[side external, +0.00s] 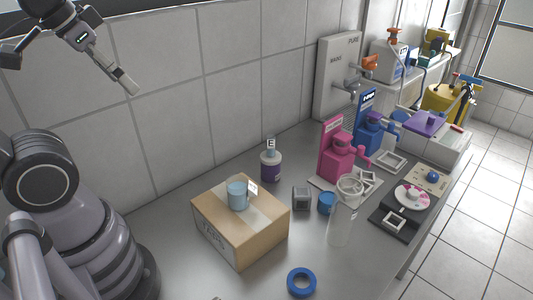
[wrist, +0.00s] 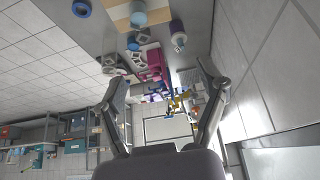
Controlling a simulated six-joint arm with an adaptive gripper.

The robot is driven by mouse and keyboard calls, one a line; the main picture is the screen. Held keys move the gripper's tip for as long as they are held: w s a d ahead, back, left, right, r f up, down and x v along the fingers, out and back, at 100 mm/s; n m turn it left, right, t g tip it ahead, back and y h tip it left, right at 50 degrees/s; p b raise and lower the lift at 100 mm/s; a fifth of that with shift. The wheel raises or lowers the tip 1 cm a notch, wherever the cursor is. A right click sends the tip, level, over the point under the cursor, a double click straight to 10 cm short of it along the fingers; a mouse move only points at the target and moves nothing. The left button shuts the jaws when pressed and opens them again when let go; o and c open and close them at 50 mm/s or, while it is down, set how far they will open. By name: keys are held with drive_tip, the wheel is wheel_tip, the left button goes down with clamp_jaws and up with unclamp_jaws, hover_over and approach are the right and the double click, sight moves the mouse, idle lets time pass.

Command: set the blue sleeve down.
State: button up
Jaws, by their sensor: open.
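A thick blue ring (side external: 301,282), the likeliest match for the blue sleeve, lies flat on the grey bench near its front edge. It also shows at the top of the wrist view (wrist: 82,8). My gripper (side external: 128,84) is high at the upper left by the tiled wall, far from the ring. In the wrist view my gripper (wrist: 166,88) has its two fingers spread wide with nothing between them. A smaller blue cylinder (side external: 326,203) stands on the bench beside a clear tall vessel.
A cardboard box (side external: 262,222) carries a light blue mug (side external: 237,196). Behind it stands a purple-labelled jar (side external: 271,166); right are a grey block (side external: 301,197), a clear cylinder (side external: 340,222) and a pink stand (side external: 340,155). The bench (side external: 345,278) is clear around the ring.

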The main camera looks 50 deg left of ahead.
idle(0.4)
drive_tip(key=n+g, duration=0.2)
drive_tip(key=g, duration=0.4)
hover_over(328, 197)
wheel_tip(328, 197, down, 26)
wheel_tip(328, 197, down, 8)
drive_tip(key=shift+r, duration=0.2)
drive_tip(key=shift+f, duration=3.05)
